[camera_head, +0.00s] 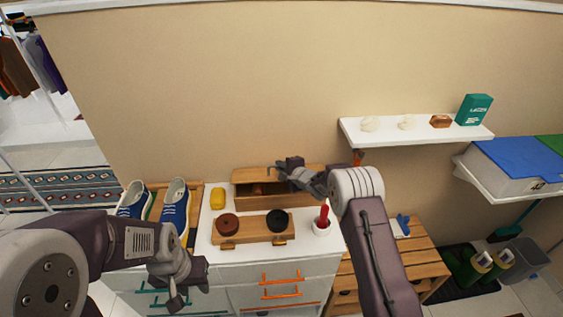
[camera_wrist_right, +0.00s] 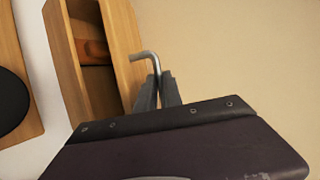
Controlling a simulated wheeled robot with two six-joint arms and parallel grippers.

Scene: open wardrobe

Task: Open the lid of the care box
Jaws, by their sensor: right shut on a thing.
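The wooden care box (camera_head: 240,190) stands at the back of the white dresser against the wall. Its lid (camera_head: 248,174) is raised along the back edge, and part of the dark inside shows. In the right wrist view the box (camera_wrist_right: 75,75) is open beside its lid (camera_wrist_right: 122,45), with a brown thing inside. My right gripper (camera_head: 277,170) is at the lid, and its fingers (camera_wrist_right: 158,88) are shut on a bent metal handle (camera_wrist_right: 148,57). My arm hides the box's right part in the head view. My left gripper (camera_head: 180,290) hangs in front of the dresser, away from the box; its jaws are unclear.
A wooden tray (camera_head: 252,231) with a brown and a black round tin lies before the box. Blue shoes (camera_head: 175,205) stand at left. A white shelf (camera_head: 420,131) juts out at right.

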